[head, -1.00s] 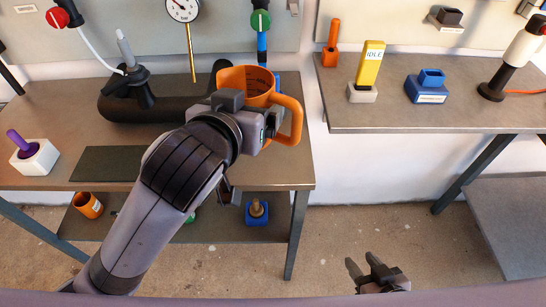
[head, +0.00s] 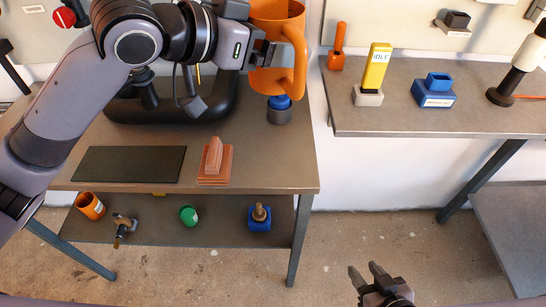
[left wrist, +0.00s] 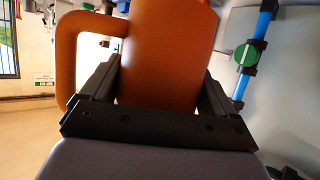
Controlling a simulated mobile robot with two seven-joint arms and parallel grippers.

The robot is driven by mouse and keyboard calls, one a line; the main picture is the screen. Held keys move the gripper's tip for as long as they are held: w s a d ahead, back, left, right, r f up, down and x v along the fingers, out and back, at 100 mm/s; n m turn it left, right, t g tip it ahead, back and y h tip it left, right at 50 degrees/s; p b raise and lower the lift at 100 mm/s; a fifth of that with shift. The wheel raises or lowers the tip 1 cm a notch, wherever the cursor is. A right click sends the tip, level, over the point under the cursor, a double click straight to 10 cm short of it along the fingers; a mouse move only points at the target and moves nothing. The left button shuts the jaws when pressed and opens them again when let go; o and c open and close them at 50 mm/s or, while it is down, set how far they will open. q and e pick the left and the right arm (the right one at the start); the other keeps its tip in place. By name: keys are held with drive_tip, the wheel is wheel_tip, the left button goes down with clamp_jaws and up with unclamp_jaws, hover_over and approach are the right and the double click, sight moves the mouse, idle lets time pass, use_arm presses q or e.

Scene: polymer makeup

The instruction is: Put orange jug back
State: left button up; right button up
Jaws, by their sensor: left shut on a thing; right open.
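The orange jug (head: 272,80) is at the top of the head view, raised in front of the back of the left bench. Its top is near the picture's upper edge and its handle points right. My left gripper (head: 262,54) is shut on it. In the left wrist view the orange jug (left wrist: 160,60) sits between the two fingers (left wrist: 158,95), with its handle on the left; its rim is out of that view. My right gripper (head: 370,276) is open and empty, low in the head view over the floor.
The left bench (head: 270,165) carries a dark mat (head: 128,164), a reddish stepped block (head: 215,163) and a blue-topped grey cylinder (head: 279,110) below the jug. The right bench (head: 400,120) holds a yellow block (head: 376,70) and a blue block (head: 433,92). The lower shelf (head: 225,232) holds small parts.

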use_arm(q)
wheel_tip(320, 180, down, 20)
drive_tip(key=shift+r+b, duration=0.15)
drive_tip(key=shift+b, duration=0.5)
drive_tip(key=o, duration=1.1)
drive_tip(key=shift+f, duration=0.2)
drive_tip(key=shift+r, duration=0.15)
drive_tip(key=v, duration=1.2)
